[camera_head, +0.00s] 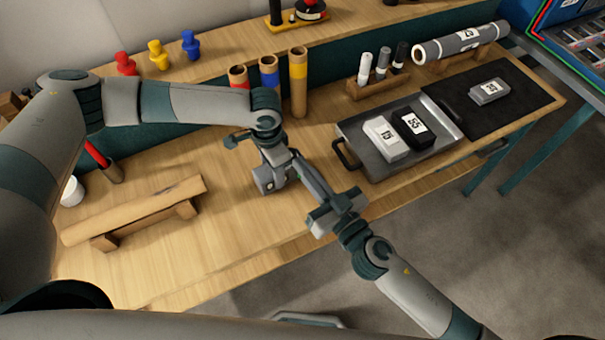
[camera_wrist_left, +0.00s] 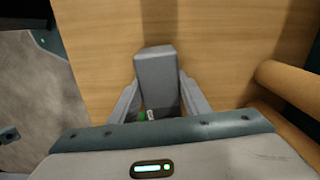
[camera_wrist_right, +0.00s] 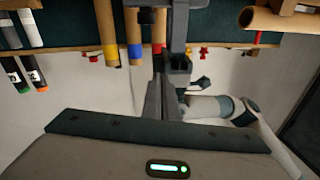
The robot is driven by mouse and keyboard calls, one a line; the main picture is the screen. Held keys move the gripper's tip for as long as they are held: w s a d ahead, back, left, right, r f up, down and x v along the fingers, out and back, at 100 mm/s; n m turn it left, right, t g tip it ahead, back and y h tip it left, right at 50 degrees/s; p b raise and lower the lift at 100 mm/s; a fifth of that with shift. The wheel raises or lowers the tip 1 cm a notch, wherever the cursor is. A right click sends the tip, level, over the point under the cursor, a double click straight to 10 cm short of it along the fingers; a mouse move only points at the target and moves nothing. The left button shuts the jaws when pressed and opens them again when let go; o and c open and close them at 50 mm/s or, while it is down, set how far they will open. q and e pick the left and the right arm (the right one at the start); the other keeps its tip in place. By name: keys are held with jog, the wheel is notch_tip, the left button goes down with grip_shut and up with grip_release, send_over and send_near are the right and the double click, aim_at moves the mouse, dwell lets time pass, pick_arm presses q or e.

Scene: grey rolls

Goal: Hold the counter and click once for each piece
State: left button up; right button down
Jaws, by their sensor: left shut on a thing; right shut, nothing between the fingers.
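A grey block, seemingly the counter (camera_wrist_left: 157,75), sits between the fingers of my left gripper (camera_wrist_left: 155,105). A small green spot and a pale mark show near its base in the left wrist view. In the head view my left gripper (camera_head: 276,160) holds it above the bench's front part. My right gripper (camera_head: 303,168) is shut and empty, its fingertips close beside the left gripper; I cannot tell whether they touch the counter. A grey piece (camera_head: 489,91) lies on the black mat (camera_head: 520,88).
Cardboard tubes (camera_head: 298,85) stand behind my grippers. A marker holder (camera_head: 378,88) and a grey roll (camera_head: 460,45) are at the back. Red, yellow and blue pegs (camera_head: 158,55) stand on the shelf. The bench's front edge is below.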

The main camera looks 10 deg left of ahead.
jog(key=s+d+f+m+g+h, duration=0.1)
jog(key=d+f+h, duration=0.1)
jog(key=f+h, duration=0.1)
jog(key=s+d+f+m+g+h, duration=0.1)
jog(key=d+f+m+h, duration=0.1)
jog(key=f+h, duration=0.2)
jog(key=s+d+f+m+h, duration=0.1)
jog(key=d+f+h, duration=0.1)
jog(key=f+h, duration=0.1)
jog(key=shift+s+d+f+m+g, duration=0.1)
jog(key=shift+s+f+m+g, duration=0.1)
jog(key=shift+f, duration=0.25)
jog(key=shift+s+f+m+g, duration=0.1)
jog(key=shift+f+m+g, duration=0.1)
jog(key=shift+f, duration=0.2)
jog(key=shift+s+d+f+g+h, duration=0.2)
jog(key=shift+s+f+g+h, duration=0.1)
jog(key=shift+s+f, duration=0.1)
jog(key=shift+w, duration=0.1)
jog(key=shift+w+a, duration=0.9)
jog(key=shift+w, duration=0.25)
jog(key=shift+w+a, duration=0.95)
jog(key=shift+w, duration=0.15)
jog(key=shift+w+a, duration=0.9)
jog(key=shift+w, duration=0.25)
jog(key=shift+w+a+r, duration=0.1)
jog(key=shift+w+a, duration=0.5)
jog(key=shift+w, duration=0.15)
jog(key=shift+s+d, duration=0.6)
jog(key=shift+s, duration=0.2)
